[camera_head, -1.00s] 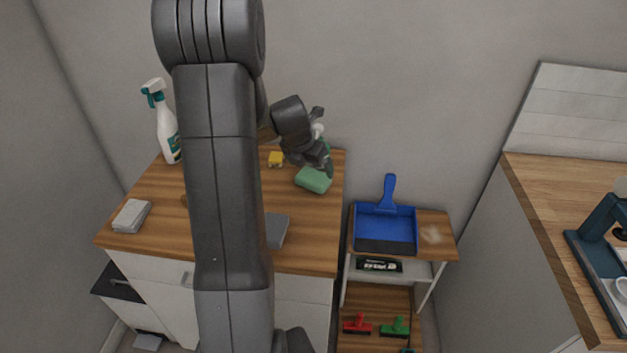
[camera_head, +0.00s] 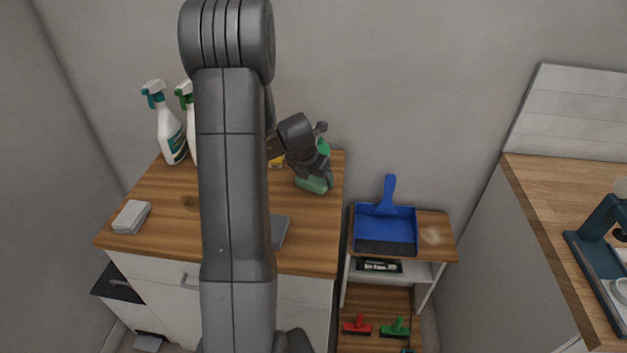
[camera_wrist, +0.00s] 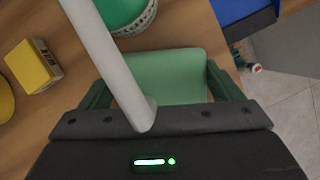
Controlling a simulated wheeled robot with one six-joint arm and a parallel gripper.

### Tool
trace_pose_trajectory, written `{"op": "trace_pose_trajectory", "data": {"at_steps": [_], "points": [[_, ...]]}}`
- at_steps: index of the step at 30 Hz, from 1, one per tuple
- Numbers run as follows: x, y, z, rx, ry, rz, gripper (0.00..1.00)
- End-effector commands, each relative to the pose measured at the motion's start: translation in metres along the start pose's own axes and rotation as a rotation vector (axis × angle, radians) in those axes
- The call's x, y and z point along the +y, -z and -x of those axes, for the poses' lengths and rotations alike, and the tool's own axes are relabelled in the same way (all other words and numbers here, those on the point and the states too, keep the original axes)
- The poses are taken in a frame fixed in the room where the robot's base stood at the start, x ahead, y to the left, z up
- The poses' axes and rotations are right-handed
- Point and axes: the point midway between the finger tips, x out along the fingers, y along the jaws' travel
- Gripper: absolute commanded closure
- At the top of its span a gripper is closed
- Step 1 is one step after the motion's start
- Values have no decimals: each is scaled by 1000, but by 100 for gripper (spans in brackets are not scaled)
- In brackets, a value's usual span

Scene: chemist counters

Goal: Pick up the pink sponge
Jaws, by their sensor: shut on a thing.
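No pink sponge shows in either view. A green sponge (camera_head: 312,185) sits near the back right of the wooden-topped counter (camera_head: 305,235). My gripper (camera_head: 316,176) is at this sponge, and its dark body covers part of it in the head view. In the wrist view, the dark green fingers of my gripper (camera_wrist: 158,85) are shut on the green sponge (camera_wrist: 165,72), one on each side. I cannot tell whether the sponge is off the counter.
A white rod (camera_wrist: 105,55) crosses the wrist view beside a round green item (camera_wrist: 118,12). A yellow box (camera_wrist: 33,66) lies left. Spray bottles (camera_head: 170,135) stand at the back left. A blue dustpan (camera_head: 385,225) rests on a small shelf unit right.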

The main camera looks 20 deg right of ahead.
Motion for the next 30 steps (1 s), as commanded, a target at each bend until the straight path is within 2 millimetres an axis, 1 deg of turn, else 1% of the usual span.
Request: {"op": "trace_pose_trajectory", "data": {"at_steps": [5, 10, 14, 20, 21, 23, 30], "points": [[0, 0, 1, -1, 0, 0, 39], [-1, 0, 9, -2, -2, 0, 39], [-1, -8, 29, -4, -2, -1, 39], [-1, -24, 66, -5, -3, -1, 39], [-2, -22, 70, -3, -2, -1, 39], [-8, -8, 71, 1, 0, 1, 39], [-28, 35, 90, -1, -1, 1, 39]]}}
